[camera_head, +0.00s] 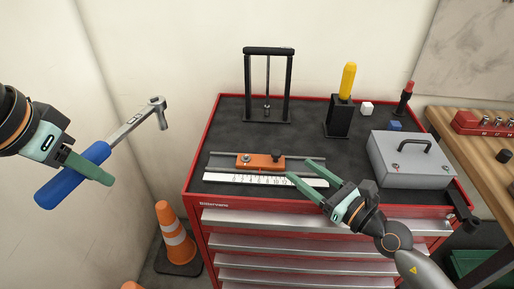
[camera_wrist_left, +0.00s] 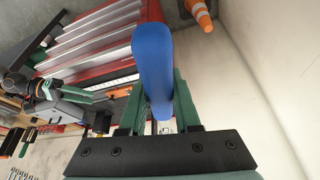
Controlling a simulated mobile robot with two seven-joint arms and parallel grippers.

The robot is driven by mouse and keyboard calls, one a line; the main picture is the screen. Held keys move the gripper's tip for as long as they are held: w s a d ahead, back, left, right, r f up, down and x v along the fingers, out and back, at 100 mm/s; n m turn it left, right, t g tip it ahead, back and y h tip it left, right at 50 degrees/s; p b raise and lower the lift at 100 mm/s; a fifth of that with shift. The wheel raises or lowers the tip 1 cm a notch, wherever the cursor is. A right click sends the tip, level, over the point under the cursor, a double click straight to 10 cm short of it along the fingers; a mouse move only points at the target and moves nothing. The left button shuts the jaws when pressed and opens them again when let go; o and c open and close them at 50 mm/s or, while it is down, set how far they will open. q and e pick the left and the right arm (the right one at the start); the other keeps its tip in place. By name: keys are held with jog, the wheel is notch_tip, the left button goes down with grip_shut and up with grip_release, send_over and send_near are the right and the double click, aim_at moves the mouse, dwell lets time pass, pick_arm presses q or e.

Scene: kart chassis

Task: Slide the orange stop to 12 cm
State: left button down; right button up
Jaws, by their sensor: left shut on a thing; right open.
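My left gripper (camera_head: 90,165) is shut on a blue-handled ratchet wrench (camera_head: 72,177), held in the air left of the cabinet. The blue handle (camera_wrist_left: 153,65) fills the middle of the left wrist view.
A traffic cone (camera_head: 175,235) stands on the floor at left.

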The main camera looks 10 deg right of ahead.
aim_at(280, 155)
jog(key=x, duration=0.9)
jog(key=shift+w+a+p, duration=0.2)
jog(key=shift+w+p, duration=0.05)
jog(key=shift+p, duration=0.15)
grip_shut()
jog(key=shift+f, duration=0.1)
dwell(0.9)
